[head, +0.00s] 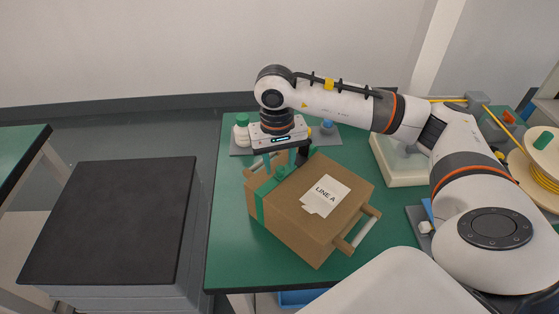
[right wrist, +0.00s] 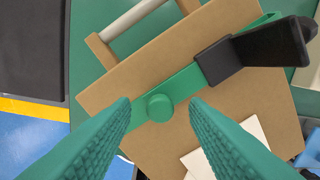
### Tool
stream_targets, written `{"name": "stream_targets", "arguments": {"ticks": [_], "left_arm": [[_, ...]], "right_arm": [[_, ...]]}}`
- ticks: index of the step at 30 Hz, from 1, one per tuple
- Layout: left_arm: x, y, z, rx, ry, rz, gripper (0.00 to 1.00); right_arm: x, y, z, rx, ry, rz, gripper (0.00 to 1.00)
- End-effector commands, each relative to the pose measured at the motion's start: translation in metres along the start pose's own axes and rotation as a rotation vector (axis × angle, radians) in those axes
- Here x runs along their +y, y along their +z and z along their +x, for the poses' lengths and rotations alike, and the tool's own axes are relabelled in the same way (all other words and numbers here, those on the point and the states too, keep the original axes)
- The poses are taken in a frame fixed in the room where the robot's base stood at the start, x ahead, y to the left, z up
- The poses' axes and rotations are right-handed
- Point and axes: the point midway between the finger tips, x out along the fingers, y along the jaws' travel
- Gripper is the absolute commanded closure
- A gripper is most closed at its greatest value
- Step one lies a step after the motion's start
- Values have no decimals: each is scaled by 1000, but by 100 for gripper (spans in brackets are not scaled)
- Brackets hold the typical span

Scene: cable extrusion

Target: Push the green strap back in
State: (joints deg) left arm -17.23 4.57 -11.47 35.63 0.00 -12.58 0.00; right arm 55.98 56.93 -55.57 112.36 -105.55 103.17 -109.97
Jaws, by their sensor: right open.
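A brown box (head: 325,215) with a white LINE A label (head: 325,195) sits on the green table. A green strap (head: 260,203) runs over its left part and down the near side. In the right wrist view the strap (right wrist: 182,84) carries a round green knob (right wrist: 160,107) and passes a black block (right wrist: 218,62) with an upright plate. My right gripper (head: 283,162) is over the strap end of the box. Its green fingers (right wrist: 160,112) are spread open with the knob between them in the picture; contact cannot be told. My left gripper is not in view.
White handles stand at both ends of the box, one at the right (head: 365,229). Bottles (head: 241,131) on a grey mat are behind my right gripper. A pale tray (head: 396,165) and a yellow cable spool (head: 545,170) are to the right. The front left table area is clear.

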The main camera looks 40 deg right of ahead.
Motion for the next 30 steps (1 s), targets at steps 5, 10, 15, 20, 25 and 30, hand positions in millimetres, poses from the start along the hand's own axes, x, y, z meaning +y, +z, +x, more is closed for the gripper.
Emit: {"name": "stream_targets", "arguments": {"ticks": [5, 10, 15, 20, 25, 30], "left_arm": [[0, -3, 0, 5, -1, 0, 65], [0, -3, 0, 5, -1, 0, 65], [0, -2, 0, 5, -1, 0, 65], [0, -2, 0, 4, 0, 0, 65], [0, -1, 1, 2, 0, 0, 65], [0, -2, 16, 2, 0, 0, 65]], "right_arm": [[0, 0, 6, -1, 0, 1, 59], [0, 0, 6, -1, 0, 1, 59], [0, 0, 6, -1, 0, 1, 82], [0, 0, 6, -1, 0, 1, 100], [-1, 1, 7, -1, 0, 1, 100], [-11, 8, 11, -3, -2, 5, 100]]}}
